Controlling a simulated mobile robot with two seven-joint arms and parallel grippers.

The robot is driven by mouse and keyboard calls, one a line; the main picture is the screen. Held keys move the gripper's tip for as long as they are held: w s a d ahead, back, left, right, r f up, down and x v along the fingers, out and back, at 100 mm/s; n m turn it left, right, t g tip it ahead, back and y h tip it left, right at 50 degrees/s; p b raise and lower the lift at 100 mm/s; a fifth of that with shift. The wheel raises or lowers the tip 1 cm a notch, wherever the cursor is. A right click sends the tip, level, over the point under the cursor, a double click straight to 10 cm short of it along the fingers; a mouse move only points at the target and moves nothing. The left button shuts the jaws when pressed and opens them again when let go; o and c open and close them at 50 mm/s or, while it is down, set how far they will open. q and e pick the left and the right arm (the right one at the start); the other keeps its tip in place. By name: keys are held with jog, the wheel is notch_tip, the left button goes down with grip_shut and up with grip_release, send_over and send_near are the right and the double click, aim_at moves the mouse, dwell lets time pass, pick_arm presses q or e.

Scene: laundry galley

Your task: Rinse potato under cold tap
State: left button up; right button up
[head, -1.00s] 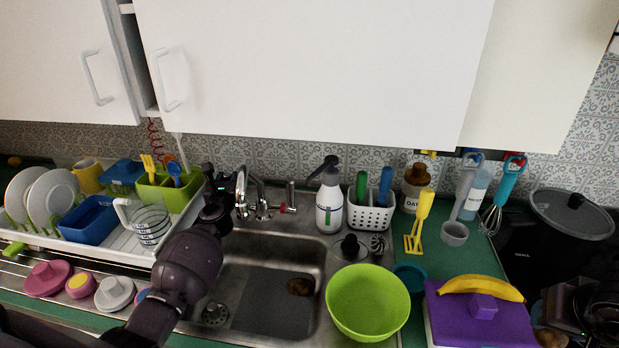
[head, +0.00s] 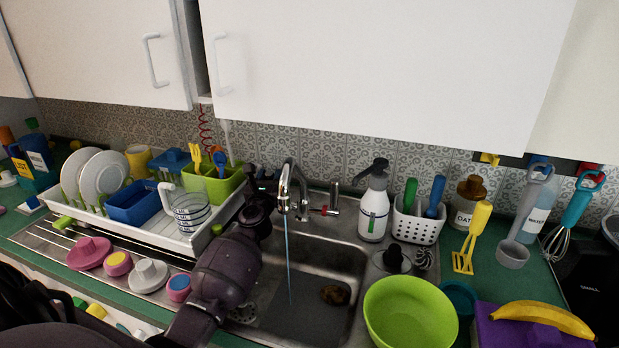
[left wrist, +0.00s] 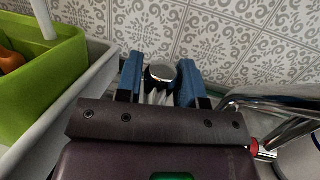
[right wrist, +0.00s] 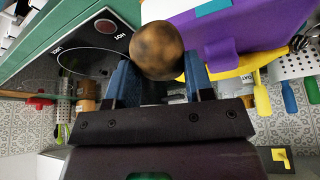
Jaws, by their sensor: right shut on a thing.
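A brown mottled potato (right wrist: 157,50) is held between the fingertips of my right gripper (right wrist: 160,78) in the right wrist view; the head view does not show that gripper. The chrome tap (head: 287,185) stands behind the sink (head: 335,258), and a thin stream of water (head: 288,262) falls from it into the basin. My left gripper (head: 266,180) is beside the tap. In the left wrist view its blue fingers (left wrist: 160,80) stand apart on either side of a chrome tap knob (left wrist: 161,73). Another brown, potato-like lump (head: 335,294) lies in the sink.
A green bowl (head: 410,312) stands at the sink's right front edge. A soap bottle (head: 374,208) and white utensil holder (head: 418,225) stand behind. A banana (head: 543,316) lies on a purple box (head: 500,332) at right. A dish rack (head: 150,225) fills the left.

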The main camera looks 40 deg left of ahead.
pick_arm(q)
jog(key=o, duration=0.3)
pick_arm(e)
jog(key=shift+r, duration=0.1)
